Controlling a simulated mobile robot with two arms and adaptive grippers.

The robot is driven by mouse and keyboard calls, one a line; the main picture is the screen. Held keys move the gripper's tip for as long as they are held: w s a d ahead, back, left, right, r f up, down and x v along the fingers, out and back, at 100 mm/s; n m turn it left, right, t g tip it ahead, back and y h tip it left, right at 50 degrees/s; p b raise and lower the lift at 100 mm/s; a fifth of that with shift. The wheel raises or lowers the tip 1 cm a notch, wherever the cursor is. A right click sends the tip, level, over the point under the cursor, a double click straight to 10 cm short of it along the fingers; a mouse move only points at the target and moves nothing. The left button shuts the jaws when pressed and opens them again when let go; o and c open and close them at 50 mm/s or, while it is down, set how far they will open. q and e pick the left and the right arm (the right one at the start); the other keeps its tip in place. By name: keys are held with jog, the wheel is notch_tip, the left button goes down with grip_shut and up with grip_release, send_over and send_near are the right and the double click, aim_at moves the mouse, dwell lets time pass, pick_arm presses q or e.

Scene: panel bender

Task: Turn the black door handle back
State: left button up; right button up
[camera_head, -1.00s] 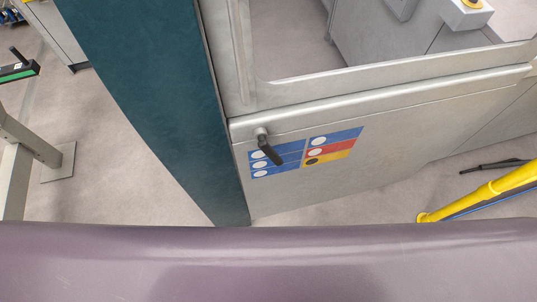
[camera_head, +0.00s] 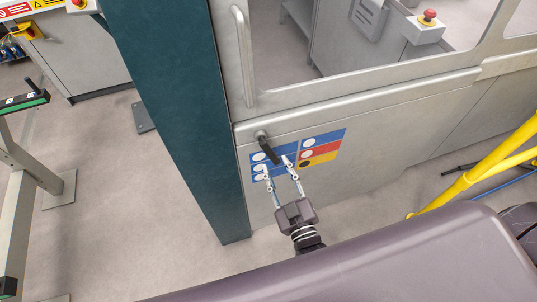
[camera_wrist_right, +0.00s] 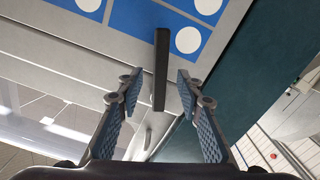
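The black door handle (camera_head: 268,149) sits on a round mount at the left end of the grey door panel (camera_head: 362,156). It points down and slightly right in the head view. My right gripper (camera_head: 277,168) is open just below the handle, its two fingers pointing up toward it. In the right wrist view, the black handle (camera_wrist_right: 161,70) runs upright between the two open fingers (camera_wrist_right: 158,82), with a gap on each side. The fingers do not appear to touch it. My left gripper is not in view.
A dark teal post (camera_head: 180,110) stands left of the door. A sticker with blue, red and yellow fields (camera_head: 322,144) lies behind the handle. A yellow rail (camera_head: 490,165) stands at the right. A grey frame (camera_head: 30,190) stands at the left, with clear floor between.

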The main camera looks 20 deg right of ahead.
aim_at(272, 157)
jog(key=w, duration=0.4)
jog(key=shift+w+p, duration=0.1)
jog(key=shift+p, duration=0.2)
jog(key=shift+w+a, duration=0.1)
jog(key=shift+w, duration=0.55)
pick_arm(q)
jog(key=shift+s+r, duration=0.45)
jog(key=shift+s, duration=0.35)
pick_arm(e)
jog(key=shift+c, duration=0.6)
jog(key=c, duration=0.8)
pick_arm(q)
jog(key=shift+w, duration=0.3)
